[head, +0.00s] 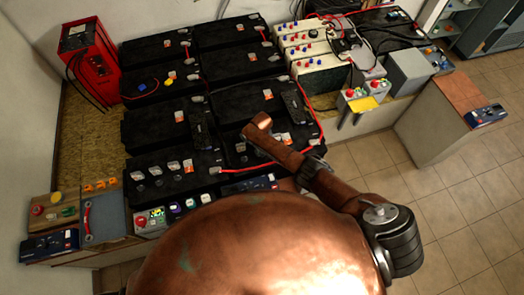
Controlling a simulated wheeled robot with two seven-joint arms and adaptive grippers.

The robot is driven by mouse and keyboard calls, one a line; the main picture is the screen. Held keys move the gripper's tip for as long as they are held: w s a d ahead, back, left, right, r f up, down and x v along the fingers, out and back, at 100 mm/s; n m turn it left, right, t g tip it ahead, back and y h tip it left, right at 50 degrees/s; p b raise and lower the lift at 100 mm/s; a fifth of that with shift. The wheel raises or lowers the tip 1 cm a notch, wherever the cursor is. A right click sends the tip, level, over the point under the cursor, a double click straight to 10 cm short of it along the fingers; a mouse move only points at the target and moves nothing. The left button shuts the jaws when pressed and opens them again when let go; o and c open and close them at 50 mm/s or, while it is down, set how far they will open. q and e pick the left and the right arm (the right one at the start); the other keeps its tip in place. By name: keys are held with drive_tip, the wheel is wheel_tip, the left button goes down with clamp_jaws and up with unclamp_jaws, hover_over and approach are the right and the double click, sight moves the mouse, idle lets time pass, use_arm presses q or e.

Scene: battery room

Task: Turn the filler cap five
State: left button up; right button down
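The black battery (175,185) at the front left has a row of pale, cap-like pieces (172,166) on its top, with darker ones in front. I cannot read any numbers, so I cannot tell which is filler cap five. The black battery to its right (235,160) is partly covered by my copper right arm, which comes in from the lower right. The arm's visible end lies over the batteries' middle right. I cannot make out my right gripper's fingers there. My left arm and gripper are not seen.
Several black batteries stand behind, with a red charger (88,60) at the back left. White cells (308,50) with red and blue tops stand at the back right. A red cable (312,100) runs down the right side. Tiled floor (450,150) lies open at right.

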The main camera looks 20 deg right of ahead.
drive_tip(key=shift+w+r, duration=0.1)
drive_tip(key=shift+w, duration=0.05)
drive_tip(key=c, duration=1.9)
unclamp_jaws()
drive_tip(key=shift+c, duration=0.2)
wheel_tip(320, 180, up, 12)
